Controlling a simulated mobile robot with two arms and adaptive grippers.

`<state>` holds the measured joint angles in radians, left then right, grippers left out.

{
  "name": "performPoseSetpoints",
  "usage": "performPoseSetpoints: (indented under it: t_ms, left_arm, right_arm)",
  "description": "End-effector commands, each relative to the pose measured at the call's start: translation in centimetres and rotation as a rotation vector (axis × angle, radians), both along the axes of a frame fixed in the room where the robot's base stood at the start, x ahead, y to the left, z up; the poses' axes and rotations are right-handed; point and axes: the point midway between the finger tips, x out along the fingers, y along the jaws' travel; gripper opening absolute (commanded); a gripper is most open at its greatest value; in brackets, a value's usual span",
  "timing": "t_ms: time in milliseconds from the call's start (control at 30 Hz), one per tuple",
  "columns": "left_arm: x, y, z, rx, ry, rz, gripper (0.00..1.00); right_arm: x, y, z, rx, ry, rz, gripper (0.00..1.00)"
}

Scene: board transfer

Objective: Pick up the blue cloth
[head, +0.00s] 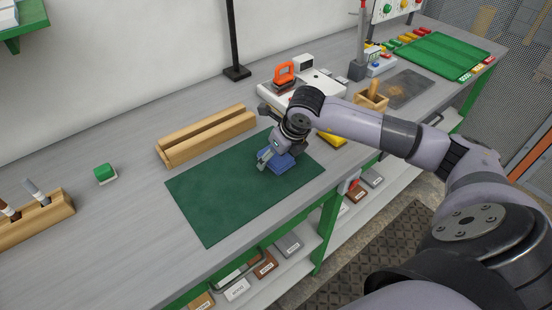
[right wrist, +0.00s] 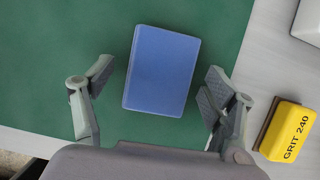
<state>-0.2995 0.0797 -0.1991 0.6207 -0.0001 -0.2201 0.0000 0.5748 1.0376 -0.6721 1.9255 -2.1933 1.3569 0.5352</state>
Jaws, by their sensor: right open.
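The blue cloth (right wrist: 161,71) is a folded, flat rectangular block lying on the dark green mat (right wrist: 60,40). In the head view the cloth (head: 281,163) lies on the right part of the mat (head: 215,205), partly hidden by my gripper. My right gripper (head: 268,160) is over the cloth. In the right wrist view its two fingers (right wrist: 155,88) are apart, one on each side of the cloth, with a gap on both sides. The gripper is open and empty. My left gripper does not show.
A yellow "GRIT 240" block (right wrist: 287,132) lies just right of the mat. A wooden rail block (head: 208,138) lies behind the mat. A white device with an orange-handled tool (head: 285,77) stands behind the gripper. A green block (head: 105,173) sits left on the bench.

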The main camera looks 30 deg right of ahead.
Motion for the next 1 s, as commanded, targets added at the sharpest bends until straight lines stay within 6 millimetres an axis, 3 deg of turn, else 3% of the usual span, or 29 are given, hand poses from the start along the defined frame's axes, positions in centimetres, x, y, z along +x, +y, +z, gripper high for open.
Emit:
performPoseSetpoints:
  t_ms: [267,1000]
  left_arm:
    - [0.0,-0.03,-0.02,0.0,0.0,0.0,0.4]
    - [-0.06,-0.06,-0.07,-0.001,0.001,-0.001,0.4]
  right_arm:
    - [0.01,-0.01,0.03,0.0,-0.001,0.0,0.78]
    - [-0.19,0.37,-0.31,0.008,0.007,0.005,0.31]
